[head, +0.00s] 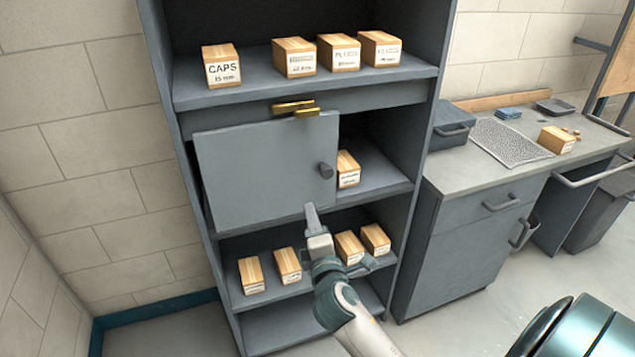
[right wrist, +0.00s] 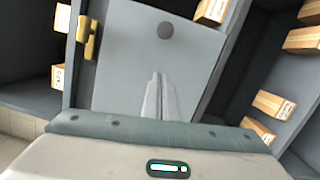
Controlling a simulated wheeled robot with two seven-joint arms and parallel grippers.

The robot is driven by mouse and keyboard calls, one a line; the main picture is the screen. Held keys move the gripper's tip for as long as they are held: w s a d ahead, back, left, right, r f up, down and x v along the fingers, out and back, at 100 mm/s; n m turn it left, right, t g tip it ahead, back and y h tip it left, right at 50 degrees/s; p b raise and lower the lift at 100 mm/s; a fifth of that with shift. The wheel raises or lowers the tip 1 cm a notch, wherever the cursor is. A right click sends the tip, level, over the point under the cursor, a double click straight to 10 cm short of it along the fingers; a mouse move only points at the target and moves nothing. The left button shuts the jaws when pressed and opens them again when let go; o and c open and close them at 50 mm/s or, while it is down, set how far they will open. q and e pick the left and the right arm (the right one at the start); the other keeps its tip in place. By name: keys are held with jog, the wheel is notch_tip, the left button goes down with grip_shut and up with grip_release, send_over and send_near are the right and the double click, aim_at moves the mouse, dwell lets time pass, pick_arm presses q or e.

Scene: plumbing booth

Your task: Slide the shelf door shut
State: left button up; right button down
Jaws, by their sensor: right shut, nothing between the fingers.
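The shelf door (head: 255,178) is a grey panel with a round dark knob (head: 325,170) near its right edge. It covers the left part of the middle compartment of the grey shelf unit (head: 395,235), and the right part stands open. My right gripper (head: 311,212) is shut and empty, in front of the door's lower right corner and below the knob. In the right wrist view the shut fingers (right wrist: 161,98) point toward the door (right wrist: 128,55), with the knob (right wrist: 166,30) beyond their tips. I cannot tell whether they touch the door. My left gripper is not in view.
A brass latch (head: 296,109) sits at the door's top edge. A box (head: 347,170) stands in the open part of the middle compartment. Several boxes stand on the shelves above and below. A grey workbench (head: 480,190) stands to the right.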

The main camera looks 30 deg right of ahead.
jog(key=shift+w, duration=0.1)
jog(key=w+d+p, duration=0.5)
jog(key=w+d, duration=0.2)
jog(key=w, duration=0.1)
jog(key=shift+w+d+r, duration=0.3)
jog(key=shift+r, duration=0.1)
dwell(0.4)
jog(key=s+d+b, duration=0.1)
jog(key=s+d, duration=0.2)
jog(key=d, duration=1.1)
jog(key=s+d+b, duration=0.2)
jog(key=s+d, duration=0.2)
jog(key=d, duration=1.1)
jog(key=shift+r, duration=0.15)
